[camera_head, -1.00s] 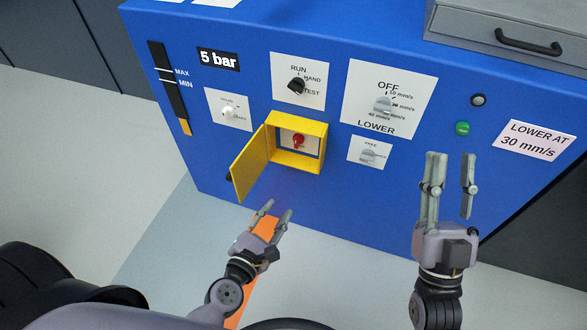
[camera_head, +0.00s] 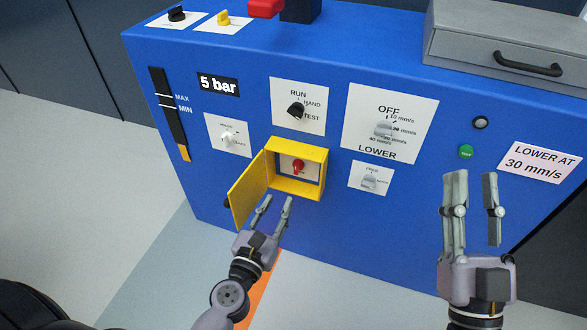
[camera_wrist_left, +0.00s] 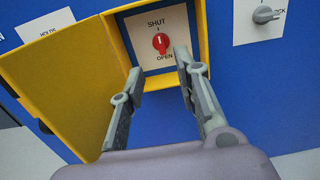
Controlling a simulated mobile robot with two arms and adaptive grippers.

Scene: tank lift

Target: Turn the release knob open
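The red release knob (camera_head: 298,166) sits inside the yellow box (camera_head: 322,172) on the blue panel, and the box's door (camera_head: 248,190) stands open to the left. In the left wrist view the knob (camera_wrist_left: 161,43) lies between the labels SHUT above and OPEN below, with its white mark pointing up toward SHUT. My left gripper (camera_head: 273,205) is open and empty, just below and in front of the box, fingers pointing at the knob without touching it. My right gripper (camera_head: 473,188) is open and empty in front of the panel's right side.
The open yellow door is close to the left of my left gripper. Other knobs stand on white plates, including a LOWER dial (camera_head: 384,129) and a small grey knob (camera_head: 370,182) right of the box. A grey drawer unit (camera_head: 480,50) sits on top at right.

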